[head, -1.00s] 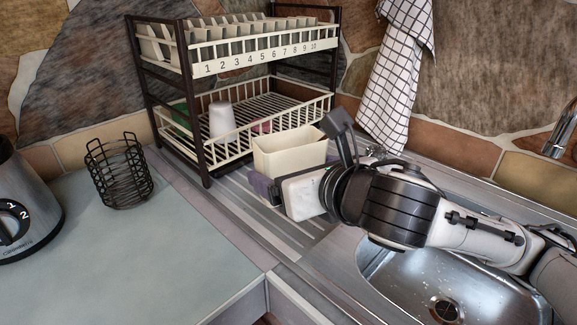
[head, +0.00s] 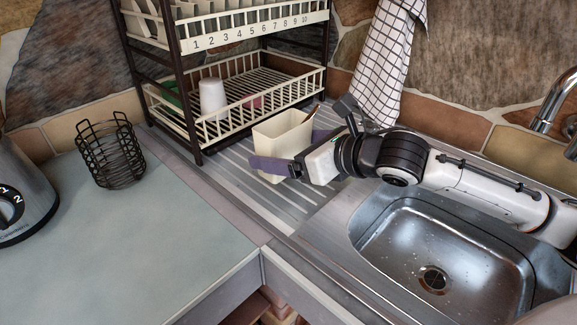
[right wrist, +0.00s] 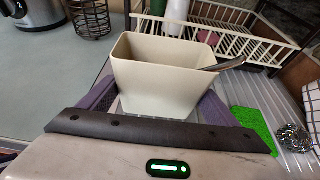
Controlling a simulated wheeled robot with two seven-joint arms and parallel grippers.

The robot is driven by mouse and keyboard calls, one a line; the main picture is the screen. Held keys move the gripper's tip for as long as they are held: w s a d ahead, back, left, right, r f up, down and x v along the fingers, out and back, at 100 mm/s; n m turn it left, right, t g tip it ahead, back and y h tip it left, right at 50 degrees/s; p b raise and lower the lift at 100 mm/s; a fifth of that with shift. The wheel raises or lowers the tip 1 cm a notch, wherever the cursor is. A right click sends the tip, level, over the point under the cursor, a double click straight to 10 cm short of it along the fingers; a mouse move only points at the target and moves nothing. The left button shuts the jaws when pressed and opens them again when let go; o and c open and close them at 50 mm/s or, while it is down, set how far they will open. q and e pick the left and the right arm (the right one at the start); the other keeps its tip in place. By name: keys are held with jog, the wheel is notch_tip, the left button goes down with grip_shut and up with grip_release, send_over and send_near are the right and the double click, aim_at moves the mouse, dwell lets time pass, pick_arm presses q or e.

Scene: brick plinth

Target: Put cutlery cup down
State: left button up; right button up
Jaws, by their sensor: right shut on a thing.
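The cream cutlery cup (head: 281,138) is upright over the ribbed steel drainboard (head: 240,180), in front of the dish rack. It also fills the middle of the right wrist view (right wrist: 165,85). A metal utensil handle (right wrist: 230,63) sticks out of its right side. My right gripper (head: 286,152) is shut on the cup, with one purple finger on either side. My left gripper is not in view.
The dish rack (head: 187,100) stands behind the cup, holding a white cup (head: 212,97). The sink (head: 440,245) lies right. A wire basket (head: 112,155) stands on the left counter. The right wrist view shows a green sponge (right wrist: 252,125) and steel scourer (right wrist: 295,138) beside the gripper.

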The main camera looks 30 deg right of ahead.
jog(key=shift+f+b, duration=0.3)
jog(key=shift+f, duration=1.75)
jog(key=shift+f, duration=0.15)
